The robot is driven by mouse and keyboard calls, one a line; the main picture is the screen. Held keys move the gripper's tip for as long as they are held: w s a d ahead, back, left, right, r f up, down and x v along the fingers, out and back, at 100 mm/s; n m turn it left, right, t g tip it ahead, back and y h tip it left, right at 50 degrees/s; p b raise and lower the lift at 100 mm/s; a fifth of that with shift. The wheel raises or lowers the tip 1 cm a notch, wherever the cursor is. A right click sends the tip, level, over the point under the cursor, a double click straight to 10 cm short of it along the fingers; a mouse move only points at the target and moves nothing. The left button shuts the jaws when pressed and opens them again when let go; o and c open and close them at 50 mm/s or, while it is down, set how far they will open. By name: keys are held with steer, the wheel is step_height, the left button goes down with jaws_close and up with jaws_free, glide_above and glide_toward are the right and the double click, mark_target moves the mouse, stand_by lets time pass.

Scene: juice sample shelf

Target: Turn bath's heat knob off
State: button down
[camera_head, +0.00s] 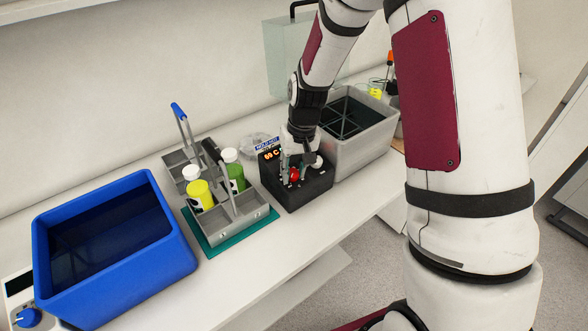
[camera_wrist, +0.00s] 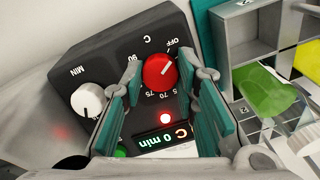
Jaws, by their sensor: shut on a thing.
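The black control box (camera_head: 303,190) stands at the front left of the grey bath (camera_head: 362,145). Its display (camera_head: 271,155) reads about 69 C. The red heat knob (camera_wrist: 159,70) shows in the wrist view, with OFF and temperature numbers printed around it; it also shows in the head view (camera_head: 295,175). My gripper (camera_wrist: 166,76) points down at the box, its teal-padded fingers on either side of the red knob, shut on it.
A red light (camera_wrist: 165,118) glows near the display. A grey caddy (camera_head: 256,215) with yellow (camera_head: 200,195) and green bottles (camera_head: 235,176) stands left of the box on a teal mat. A blue tub (camera_head: 180,262) is farther left. Little free room lies around the box.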

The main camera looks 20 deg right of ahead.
mark_target(298, 177)
steer(key=shift+n, duration=1.1)
steer(key=c, duration=1.2)
jaws_free()
steer(key=shift+c, duration=0.2)
steer(key=shift+r, duration=0.1)
step_height(298, 177, up, 12)
steer(key=s, duration=0.1)
steer(key=shift+s+d, duration=0.15)
steer(key=shift+d, duration=0.2)
